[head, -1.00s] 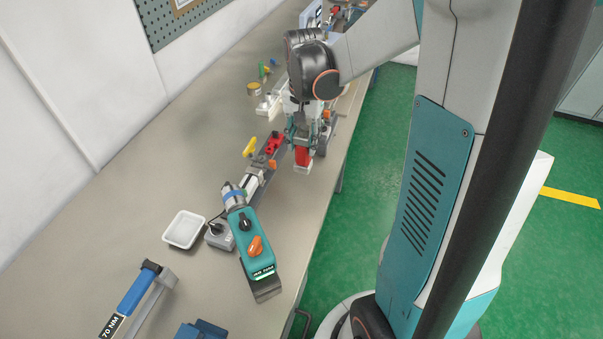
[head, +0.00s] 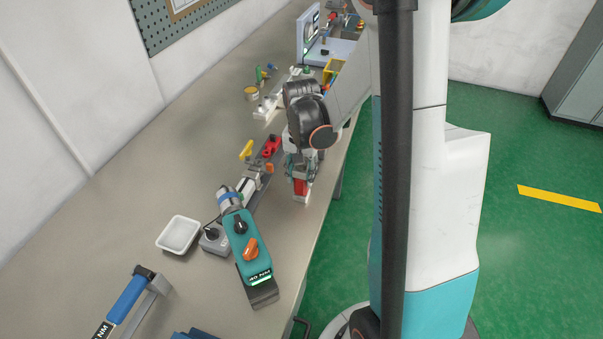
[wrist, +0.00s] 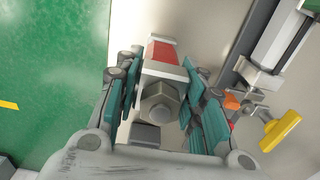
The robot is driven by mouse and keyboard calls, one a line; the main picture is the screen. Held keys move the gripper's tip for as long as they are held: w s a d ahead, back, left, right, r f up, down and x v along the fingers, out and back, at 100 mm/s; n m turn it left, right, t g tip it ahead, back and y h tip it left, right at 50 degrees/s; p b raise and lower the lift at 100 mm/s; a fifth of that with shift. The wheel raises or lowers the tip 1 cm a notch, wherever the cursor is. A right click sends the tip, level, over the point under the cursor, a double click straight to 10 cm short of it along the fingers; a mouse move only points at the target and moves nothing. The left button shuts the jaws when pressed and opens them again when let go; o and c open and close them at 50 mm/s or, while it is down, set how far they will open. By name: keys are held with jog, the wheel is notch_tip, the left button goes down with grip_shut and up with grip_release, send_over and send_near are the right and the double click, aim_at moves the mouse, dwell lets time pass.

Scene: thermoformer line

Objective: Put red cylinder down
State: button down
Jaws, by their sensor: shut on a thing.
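The red cylinder (head: 300,187) has a red body and pale metal ends. It shows below my gripper (head: 301,170) in the head view, near the front edge of the bench. In the wrist view its red part (wrist: 163,52) and a grey hex nut lie between the teal fingers of my gripper (wrist: 162,100). The gripper is shut on it. I cannot tell whether its lower end touches the bench. The fingers hide part of its body.
The bench (head: 130,215) has a rail with a yellow handle (head: 246,149) left of my gripper. A teal tool (head: 245,250) and a white tray (head: 180,234) lie nearer. A blue torque wrench (head: 128,300) is at lower left. Bare bench lies just in front of the cylinder.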

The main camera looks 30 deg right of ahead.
jog(key=c, duration=1.5)
grip_release()
jog(key=shift+f, duration=0.15)
jog(key=o, duration=0.4)
jog(key=shift+o, duration=0.2)
notch_tip(320, 180, up, 12)
jog(key=p, duration=0.3)
jog(key=shift+r, duration=0.2)
